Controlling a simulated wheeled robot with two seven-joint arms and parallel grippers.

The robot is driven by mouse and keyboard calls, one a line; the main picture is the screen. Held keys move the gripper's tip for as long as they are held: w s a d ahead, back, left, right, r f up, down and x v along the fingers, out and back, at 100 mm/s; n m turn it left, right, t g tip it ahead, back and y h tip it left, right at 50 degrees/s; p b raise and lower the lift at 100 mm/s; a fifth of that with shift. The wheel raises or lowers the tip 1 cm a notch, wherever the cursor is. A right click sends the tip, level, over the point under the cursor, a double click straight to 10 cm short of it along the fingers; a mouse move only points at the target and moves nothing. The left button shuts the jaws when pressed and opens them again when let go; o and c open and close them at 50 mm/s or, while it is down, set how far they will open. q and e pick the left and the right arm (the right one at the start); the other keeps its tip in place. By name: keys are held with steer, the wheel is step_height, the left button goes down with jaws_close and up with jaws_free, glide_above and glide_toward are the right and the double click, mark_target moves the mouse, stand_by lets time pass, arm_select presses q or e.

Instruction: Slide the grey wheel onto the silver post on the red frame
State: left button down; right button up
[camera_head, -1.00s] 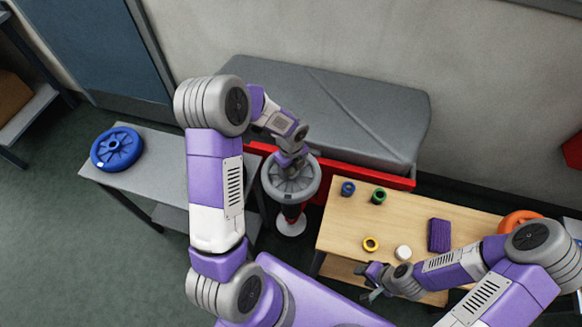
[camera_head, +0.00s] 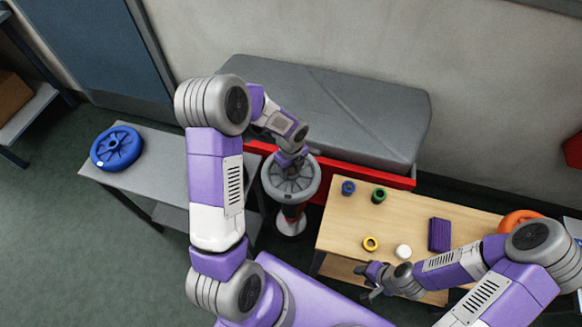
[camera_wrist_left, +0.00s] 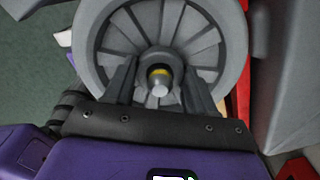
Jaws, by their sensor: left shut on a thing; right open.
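The grey wheel (camera_head: 271,180) is spoked and lies about level at the red frame (camera_head: 345,171) in the head view. My left gripper (camera_head: 291,164) is shut on the wheel from above, at its middle. The left wrist view shows the wheel (camera_wrist_left: 113,37) close up, with the left gripper's dark fingers (camera_wrist_left: 160,88) on either side of its hub. A silver rounded tip with a yellow band, apparently the silver post (camera_wrist_left: 160,88), shows at the hub's centre between the fingers. How far the wheel sits down on it cannot be told. My right gripper (camera_head: 372,284) is open and empty near the wooden table's front edge.
The wooden table (camera_head: 345,222) holds blue, green and yellow rings, a white round piece, a purple block and an orange wheel (camera_head: 519,221). A blue wheel (camera_head: 117,148) lies on the grey table (camera_head: 160,178) at left. A large grey tank (camera_head: 330,110) stands behind the frame.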

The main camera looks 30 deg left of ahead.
stand_by(0.4)
arm_select(q)
steer(key=shift+c, duration=1.4)
jaws_free()
steer(key=shift+f, duration=0.1)
steer(key=shift+r, duration=0.3)
steer(key=shift+r+p, duration=1.25)
steer(key=shift+p, duration=0.1)
steer(key=shift+r, duration=0.1)
step_height(320, 180, up, 7)
steer(key=p, duration=0.6)
